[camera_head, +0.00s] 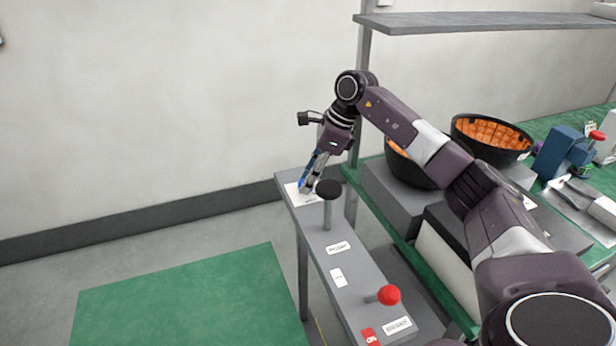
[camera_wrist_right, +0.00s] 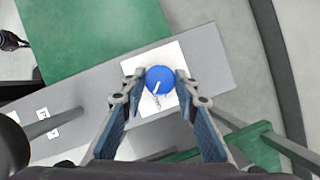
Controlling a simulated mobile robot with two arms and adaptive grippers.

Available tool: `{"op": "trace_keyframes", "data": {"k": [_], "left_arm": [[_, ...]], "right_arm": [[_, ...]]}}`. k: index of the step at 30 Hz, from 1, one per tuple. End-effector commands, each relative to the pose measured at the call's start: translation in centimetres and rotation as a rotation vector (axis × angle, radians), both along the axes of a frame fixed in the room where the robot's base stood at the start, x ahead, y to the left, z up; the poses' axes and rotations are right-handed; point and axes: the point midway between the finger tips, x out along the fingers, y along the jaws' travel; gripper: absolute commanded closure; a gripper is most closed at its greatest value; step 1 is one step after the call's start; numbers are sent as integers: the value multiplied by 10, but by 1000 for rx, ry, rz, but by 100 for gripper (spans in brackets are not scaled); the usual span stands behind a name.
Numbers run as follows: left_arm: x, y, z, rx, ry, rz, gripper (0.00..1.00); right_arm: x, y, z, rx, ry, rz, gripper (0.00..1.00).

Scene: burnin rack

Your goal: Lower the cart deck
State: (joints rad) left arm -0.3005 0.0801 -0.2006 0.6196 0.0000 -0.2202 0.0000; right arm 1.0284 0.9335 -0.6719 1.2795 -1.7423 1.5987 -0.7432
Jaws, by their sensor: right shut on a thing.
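A blue round knob (camera_wrist_right: 160,79) with a white pointer mark sits on a white plate (camera_wrist_right: 172,54) at the far end of a narrow grey panel (camera_head: 311,222). My right gripper (camera_wrist_right: 156,84) has its fingers on either side of the knob and is shut on it. In the head view, my right gripper (camera_head: 309,186) reaches down to the panel's far end and mostly hides the knob. I cannot tell which surface is the cart deck. My left gripper is in neither view.
A black-topped lever (camera_head: 328,189) stands close to my right gripper. A red ball knob (camera_head: 388,294) is nearer on the panel. A green bench (camera_head: 403,238) with black bowls (camera_head: 492,133) is at the right. A flat green surface (camera_head: 190,305) lies at the lower left.

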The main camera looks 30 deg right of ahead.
Motion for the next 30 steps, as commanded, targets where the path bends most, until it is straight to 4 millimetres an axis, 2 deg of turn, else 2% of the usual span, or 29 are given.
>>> {"op": "trace_keyframes", "data": {"k": [18,30], "left_arm": [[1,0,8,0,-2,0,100],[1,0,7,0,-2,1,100]], "right_arm": [[5,-1,3,1,-7,550,96],[6,-1,3,-1,-7,740,96]]}}
